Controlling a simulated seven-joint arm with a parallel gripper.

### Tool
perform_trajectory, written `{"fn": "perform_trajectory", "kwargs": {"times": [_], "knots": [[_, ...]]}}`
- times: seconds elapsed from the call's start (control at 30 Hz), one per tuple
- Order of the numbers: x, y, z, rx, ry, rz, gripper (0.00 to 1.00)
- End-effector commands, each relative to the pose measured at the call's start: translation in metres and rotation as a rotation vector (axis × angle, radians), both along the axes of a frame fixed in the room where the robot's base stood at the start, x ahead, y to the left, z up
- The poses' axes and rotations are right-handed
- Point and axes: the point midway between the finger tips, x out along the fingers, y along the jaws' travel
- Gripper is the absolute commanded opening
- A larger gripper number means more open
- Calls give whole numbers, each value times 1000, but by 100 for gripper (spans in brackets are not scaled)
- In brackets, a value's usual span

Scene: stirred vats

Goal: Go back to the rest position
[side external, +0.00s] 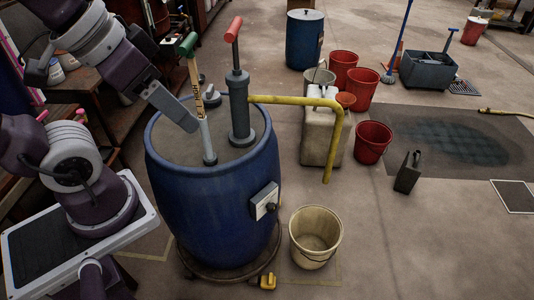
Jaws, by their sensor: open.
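My gripper (184,88) is open beside the stirring rod, with one flat grey finger low over the vat's lid and the other higher near the green grip. The stirring rod (197,100) has a green T-shaped handle (187,44) and stands nearly upright in the lid, leaning slightly. I cannot tell whether a finger touches it. The blue vat (205,195) stands on a round wheeled base. A grey hand pump (239,110) with a red handle (234,29) rises from the lid, and its yellow spout (310,101) bends down to the right.
A pale jerrycan (321,137) and several red buckets (373,142) stand to the right. Another blue drum (303,40) is behind. A bench with shelves (75,90) lies behind my arm. The floor at front right is clear.

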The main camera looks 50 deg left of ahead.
Motion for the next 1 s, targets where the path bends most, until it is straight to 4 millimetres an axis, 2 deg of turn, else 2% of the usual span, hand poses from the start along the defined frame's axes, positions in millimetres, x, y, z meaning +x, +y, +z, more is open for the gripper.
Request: {"fn": "perform_trajectory", "kwargs": {"times": [0.03, 0.13, 1.0], "knots": [[-8, 4, -1, 10, -4, 18, 55], [-15, 7, -3, 17, 1, 33, 55], [-14, 7, -2, 16, -1, 28, 55]]}}
